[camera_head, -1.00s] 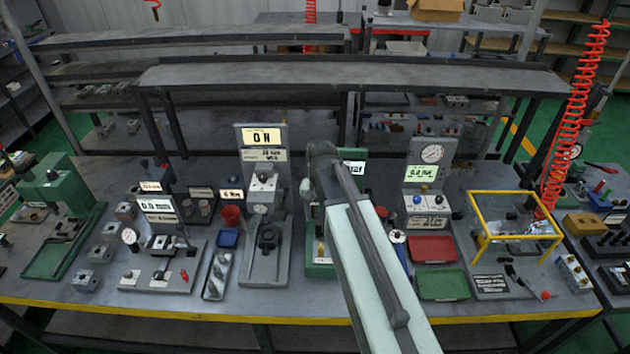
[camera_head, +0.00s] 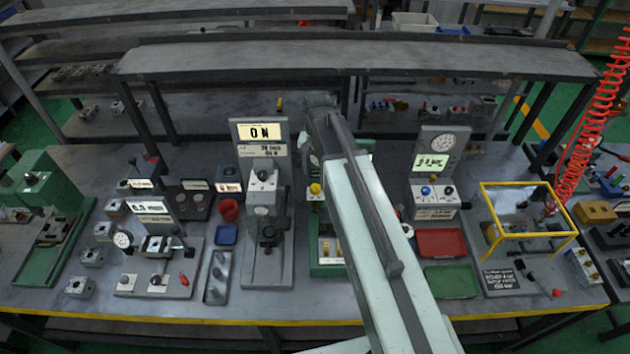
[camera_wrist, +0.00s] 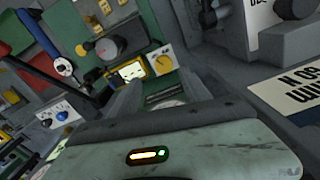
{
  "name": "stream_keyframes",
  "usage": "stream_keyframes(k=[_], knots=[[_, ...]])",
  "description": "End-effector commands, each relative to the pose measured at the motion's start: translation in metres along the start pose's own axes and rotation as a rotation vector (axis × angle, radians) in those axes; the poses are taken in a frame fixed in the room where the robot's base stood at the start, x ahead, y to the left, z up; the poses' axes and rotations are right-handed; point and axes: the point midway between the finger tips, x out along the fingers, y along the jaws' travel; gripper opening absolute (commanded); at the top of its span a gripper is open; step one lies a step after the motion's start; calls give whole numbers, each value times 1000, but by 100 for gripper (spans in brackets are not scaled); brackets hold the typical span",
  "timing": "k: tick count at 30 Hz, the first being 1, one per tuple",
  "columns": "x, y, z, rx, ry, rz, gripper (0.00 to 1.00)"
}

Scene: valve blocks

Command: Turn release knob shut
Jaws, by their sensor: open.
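No label reading "release" is legible, so I cannot tell which knob is the release knob. The grey gauge panel (camera_head: 434,170) stands right of my arm, with a blue knob (camera_head: 425,191) and a pale knob beside it. The blue knob also shows in the wrist view (camera_wrist: 62,115), at far left. A yellow knob (camera_head: 315,188) sits on the green station (camera_head: 327,268), just left of my arm; a yellow knob also shows in the wrist view (camera_wrist: 162,62), beyond my jaws. My gripper (camera_wrist: 160,95) is open, apart from the knobs; its fingertips are indistinct.
A tall grey press (camera_head: 265,210) stands just left of the green station. Red (camera_head: 441,242) and green (camera_head: 451,281) trays lie below the gauge panel. A yellow frame (camera_head: 528,222) and red coiled hose (camera_head: 590,125) stand at right. A long shelf (camera_head: 350,58) crosses behind.

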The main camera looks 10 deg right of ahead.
Motion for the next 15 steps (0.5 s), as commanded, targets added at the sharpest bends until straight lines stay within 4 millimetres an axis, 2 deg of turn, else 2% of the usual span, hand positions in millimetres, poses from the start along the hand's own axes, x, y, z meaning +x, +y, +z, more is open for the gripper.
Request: stream_keyframes(k=[5,15], knots=[[17,-7,3,-13,0,0,55],[74,-16,7,-27,0,0,55]])
